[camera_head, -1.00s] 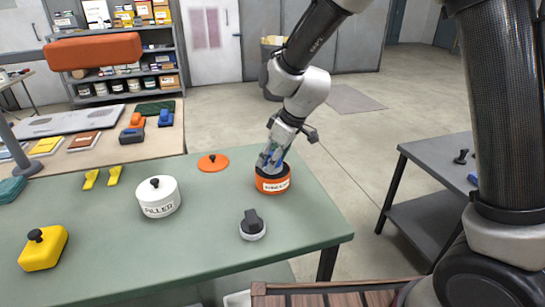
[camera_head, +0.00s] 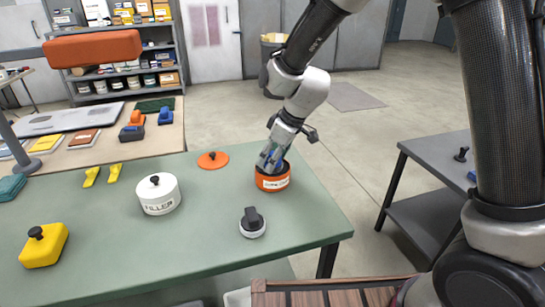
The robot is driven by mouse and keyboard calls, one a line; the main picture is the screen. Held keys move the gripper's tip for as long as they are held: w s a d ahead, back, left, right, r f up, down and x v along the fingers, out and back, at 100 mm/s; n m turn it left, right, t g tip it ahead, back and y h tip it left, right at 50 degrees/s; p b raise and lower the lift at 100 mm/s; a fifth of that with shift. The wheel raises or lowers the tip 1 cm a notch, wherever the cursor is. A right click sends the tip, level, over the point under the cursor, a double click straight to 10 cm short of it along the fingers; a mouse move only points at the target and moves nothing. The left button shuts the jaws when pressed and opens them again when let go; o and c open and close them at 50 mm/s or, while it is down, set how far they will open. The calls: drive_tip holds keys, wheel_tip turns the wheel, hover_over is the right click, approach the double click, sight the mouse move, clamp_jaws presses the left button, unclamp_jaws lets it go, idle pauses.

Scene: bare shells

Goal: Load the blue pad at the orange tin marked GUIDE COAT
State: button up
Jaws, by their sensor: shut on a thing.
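The orange tin (camera_head: 273,184) stands open on the green table, with a pale label on its front that is too small to read surely. My gripper (camera_head: 269,163) points down at the tin's mouth, its fingertips at the left part of the dark opening. It is shut on the blue pad (camera_head: 271,154), of which only a little blue shows between the fingers. The fingers hide most of the pad, and I cannot tell whether it touches what is inside the tin. An orange lid (camera_head: 206,164) with a black knob lies flat to the left.
A white FILLER tin (camera_head: 160,198), a yellow block with a black knob (camera_head: 43,247) and a white disc with a black handle (camera_head: 252,227) stand on the green table (camera_head: 200,245). Two yellow spreaders (camera_head: 114,173) lie near its back edge. A grey table (camera_head: 440,155) is at right.

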sight(272, 152)
idle(0.6)
drive_tip(key=shift+r, duration=3.45)
